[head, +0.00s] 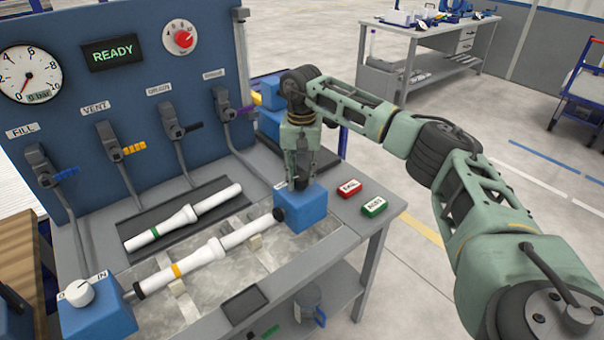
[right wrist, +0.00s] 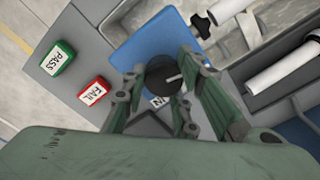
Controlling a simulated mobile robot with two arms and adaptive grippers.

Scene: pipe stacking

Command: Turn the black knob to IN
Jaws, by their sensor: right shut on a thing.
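The black knob (right wrist: 160,74) sits on top of the blue block (head: 302,214) at the right end of the bench. It shows in the right wrist view with a white pointer line directed to the right of that picture. A partly hidden label, which seems to read IN, is below the knob there. My right gripper (head: 300,182) points down at the block and is shut on the black knob. It also shows in the right wrist view (right wrist: 165,82), a finger on each side of the knob. My left gripper is not in view.
A white pipe with a yellow band (head: 187,266) lies between the right block and another blue block (head: 97,318) with a white knob (head: 80,291). A green-banded pipe (head: 160,229) lies behind. Red FAIL (head: 349,188) and green PASS (head: 374,206) buttons are right of the block.

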